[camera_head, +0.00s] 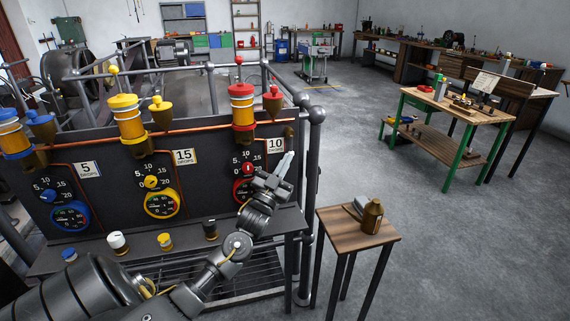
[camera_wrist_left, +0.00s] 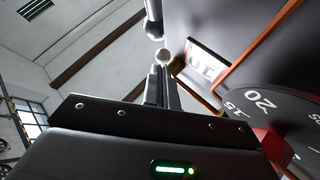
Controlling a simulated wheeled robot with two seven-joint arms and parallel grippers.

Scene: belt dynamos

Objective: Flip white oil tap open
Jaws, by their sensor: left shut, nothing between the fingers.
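My left gripper (camera_head: 287,156) is shut and empty, pointing up in front of the right end of the dark panel (camera_head: 120,163), beside the red dial. A white-topped knob (camera_head: 117,241) stands on the ledge below the panel. No part is clearly recognisable as a white oil tap. My right gripper is not in view.
Blue (camera_head: 10,130), yellow (camera_head: 126,116) and red (camera_head: 242,108) oilers top the panel along a copper pipe. Grey rails (camera_head: 311,170) stand at its right end. A small wooden table (camera_head: 345,232) with a brown bottle (camera_head: 372,216) stands right.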

